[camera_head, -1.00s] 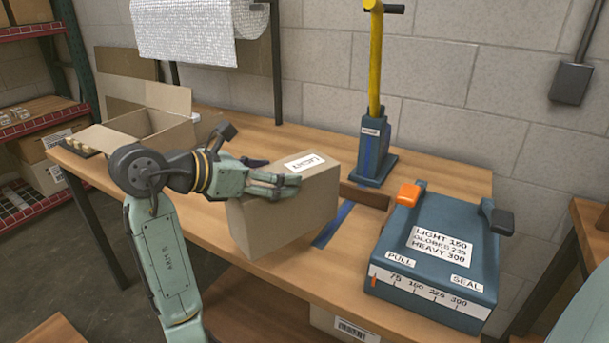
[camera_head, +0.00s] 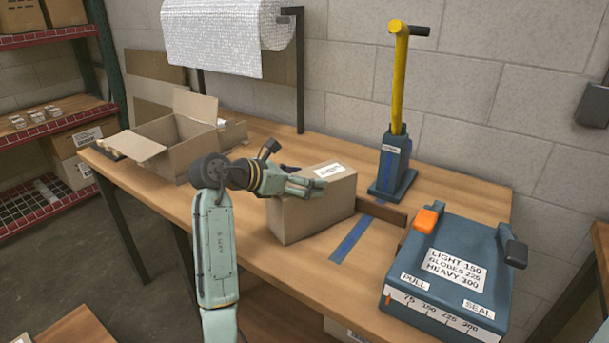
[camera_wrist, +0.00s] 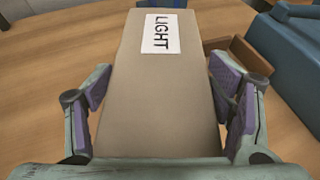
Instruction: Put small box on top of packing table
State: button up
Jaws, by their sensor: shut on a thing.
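The small box (camera_head: 318,208) is a closed brown carton with a white "LIGHT" label on its top. My gripper (camera_head: 296,182) is shut on it, its fingers near the box's top. The box is upright at the middle of the packing table (camera_head: 345,283), a wooden bench; its bottom looks on or very close to the wood, and I cannot tell which. In the wrist view the box (camera_wrist: 150,105) lies between the two purple-padded fingers of my gripper (camera_wrist: 163,85), label toward the far end.
An open carton (camera_head: 165,145) stands at the table's left. A blue sealing device (camera_head: 455,270) is at the right, a blue stand with a yellow lever (camera_head: 393,165) behind. A blue tape strip (camera_head: 351,240) and wooden stop (camera_head: 385,212) lie right of the box.

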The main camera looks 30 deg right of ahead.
jog(key=o, duration=2)
jog(key=shift+c, duration=0.2)
jog(key=shift+a+r, duration=0.1)
jog(key=b+v, duration=0.3)
jog(key=v, duration=0.9)
